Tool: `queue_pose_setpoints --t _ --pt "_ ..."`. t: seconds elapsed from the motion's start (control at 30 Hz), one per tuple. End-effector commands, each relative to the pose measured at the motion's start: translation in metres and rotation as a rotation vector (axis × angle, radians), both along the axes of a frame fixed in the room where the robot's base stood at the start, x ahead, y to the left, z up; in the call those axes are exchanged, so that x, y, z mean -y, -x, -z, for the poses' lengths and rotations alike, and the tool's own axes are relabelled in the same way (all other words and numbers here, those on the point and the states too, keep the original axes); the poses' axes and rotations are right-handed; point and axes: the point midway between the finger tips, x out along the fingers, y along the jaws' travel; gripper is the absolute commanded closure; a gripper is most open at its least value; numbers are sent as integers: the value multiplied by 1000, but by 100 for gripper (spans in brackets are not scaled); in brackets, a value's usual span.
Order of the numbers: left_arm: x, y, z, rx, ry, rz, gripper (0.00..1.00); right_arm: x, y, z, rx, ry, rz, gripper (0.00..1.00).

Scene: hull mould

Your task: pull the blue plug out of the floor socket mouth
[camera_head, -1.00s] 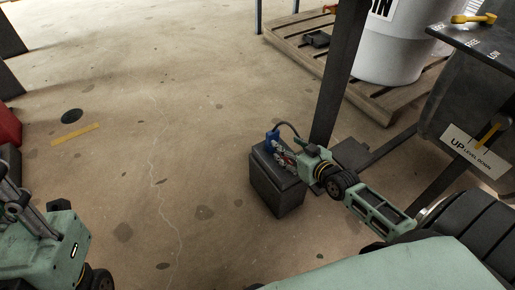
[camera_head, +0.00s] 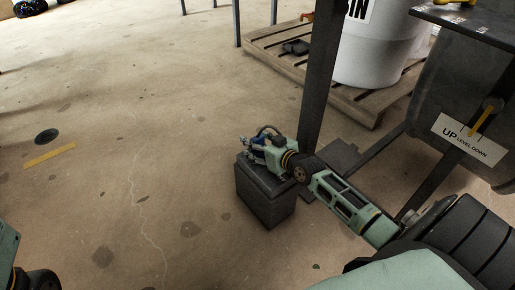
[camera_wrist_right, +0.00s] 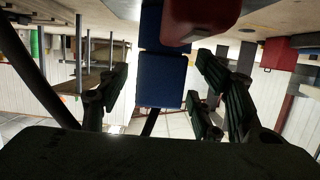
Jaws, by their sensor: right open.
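The blue plug (camera_head: 259,139) sits at the top of the dark box-shaped floor socket (camera_head: 265,195), with a dark cable looping up from it. It is partly hidden by my right gripper (camera_head: 252,146), which lies at the box's top from the right. In the right wrist view, the blue plug (camera_wrist_right: 161,79) stands between the fingers of my open right gripper (camera_wrist_right: 165,92). Gaps show on both sides of it. The socket mouth itself is hidden.
A dark post (camera_head: 319,85) rises just behind the socket. A white bin (camera_head: 380,50) stands on a wooden pallet (camera_head: 355,103) beyond it. A lever panel (camera_head: 470,139) is at right. In the wrist view a red block (camera_wrist_right: 200,17) hangs close above.

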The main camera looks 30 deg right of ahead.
Motion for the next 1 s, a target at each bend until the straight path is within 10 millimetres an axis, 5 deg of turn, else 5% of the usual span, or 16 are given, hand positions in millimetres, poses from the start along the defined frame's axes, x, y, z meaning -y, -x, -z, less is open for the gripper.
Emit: queue_pose_setpoints --t 0.13,0.73,1.0 --pt "0 0 -1 -1 0 0 70 0 0 -1 0 0 0 41" --pt "0 0 0 0 0 1 70 0 0 -1 0 0 0 92" --pt "0 0 -2 1 0 1 70 0 0 -3 2 0 1 92"
